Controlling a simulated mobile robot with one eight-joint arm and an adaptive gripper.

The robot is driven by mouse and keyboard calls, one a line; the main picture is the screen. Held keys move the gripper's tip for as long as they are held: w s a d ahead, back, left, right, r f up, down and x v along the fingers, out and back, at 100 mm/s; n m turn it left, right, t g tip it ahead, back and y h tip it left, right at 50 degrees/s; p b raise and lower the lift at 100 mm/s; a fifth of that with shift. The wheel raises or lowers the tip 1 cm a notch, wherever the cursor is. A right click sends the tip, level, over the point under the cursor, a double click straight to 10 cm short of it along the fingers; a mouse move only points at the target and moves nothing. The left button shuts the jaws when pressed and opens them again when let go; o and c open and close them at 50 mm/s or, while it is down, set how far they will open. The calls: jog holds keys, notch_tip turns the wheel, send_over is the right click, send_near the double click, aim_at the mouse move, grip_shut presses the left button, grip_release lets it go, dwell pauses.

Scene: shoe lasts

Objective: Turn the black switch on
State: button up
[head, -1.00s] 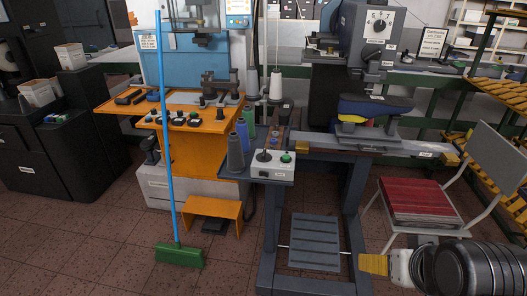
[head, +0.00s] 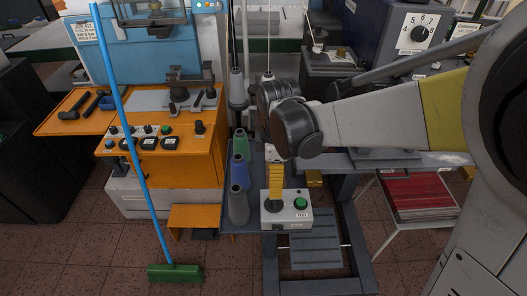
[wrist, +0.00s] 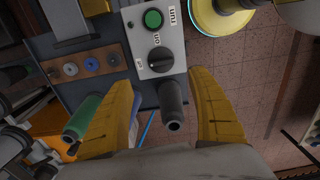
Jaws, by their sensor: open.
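The black switch (wrist: 160,60) is a round knob on a pale control box (wrist: 153,35), between printed marks "on" and "off". I cannot tell which mark it points to. A green button (wrist: 153,19) marked "run" is on the same box. In the head view the box (head: 287,222) and green button (head: 300,203) sit on a dark shelf. My gripper (head: 276,198) points down over the box's left part there. In the wrist view my gripper (wrist: 162,82) is open, its yellow fingers either side of the switch's line, with nothing held. Contact with the switch is not visible.
A grey cone (wrist: 173,105) stands close to the box, showing between my fingers; it also shows in the head view (head: 238,207). Blue (head: 240,172) and green (head: 240,143) cones stand behind it. A blue-handled broom (head: 135,140) leans to the left.

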aim_at(274, 201)
notch_tip(274, 201, down, 10)
jog(key=b, duration=0.3)
jog(key=shift+s+d, duration=0.1)
jog(key=shift+s, duration=0.05)
jog(key=c, duration=1.2)
jog(key=shift+o, duration=0.2)
